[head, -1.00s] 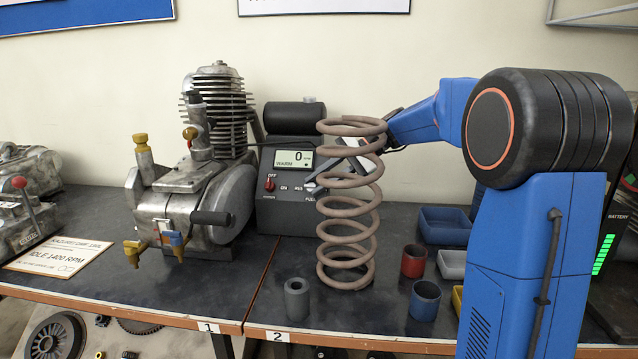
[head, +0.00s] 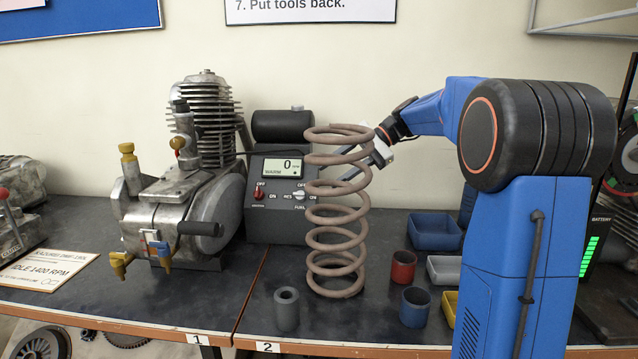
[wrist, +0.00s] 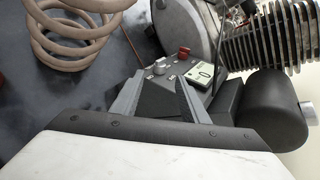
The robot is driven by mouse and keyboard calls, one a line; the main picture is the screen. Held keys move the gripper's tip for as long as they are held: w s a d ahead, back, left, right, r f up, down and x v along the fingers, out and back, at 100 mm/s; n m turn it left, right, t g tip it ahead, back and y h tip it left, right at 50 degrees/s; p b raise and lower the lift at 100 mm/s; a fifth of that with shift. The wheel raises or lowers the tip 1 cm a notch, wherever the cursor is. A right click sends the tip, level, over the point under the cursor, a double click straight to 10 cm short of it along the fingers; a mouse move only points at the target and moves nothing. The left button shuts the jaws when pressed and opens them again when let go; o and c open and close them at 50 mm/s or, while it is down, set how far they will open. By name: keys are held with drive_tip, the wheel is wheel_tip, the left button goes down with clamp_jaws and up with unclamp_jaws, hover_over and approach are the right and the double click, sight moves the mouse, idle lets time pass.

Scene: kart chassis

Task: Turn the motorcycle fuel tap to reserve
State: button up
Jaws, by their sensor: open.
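The fuel tap appears as a small pale knob (head: 299,194) marked RES, OFF and ON on the front of the dark control box (head: 262,222). In the wrist view the knob (wrist: 160,67) lies just beyond the fingertips, roughly between them. Which mark it points to is too small to tell. My gripper (head: 345,176) is open and empty, right of the knob and partly hidden behind the spring coils. Its two fingers also show in the wrist view (wrist: 159,82), apart from the knob.
A tall coil spring (head: 335,209) stands in front of my gripper. A red switch (head: 259,192) sits left of the knob. A silver engine (head: 203,205) stands left. A grey sleeve (head: 287,309), red cup (head: 403,266) and blue cup (head: 415,306) stand on the bench.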

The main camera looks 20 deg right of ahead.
drive_tip(key=v, duration=0.8)
drive_tip(key=shift+d, duration=0.25)
drive_tip(key=shift+r, duration=0.15)
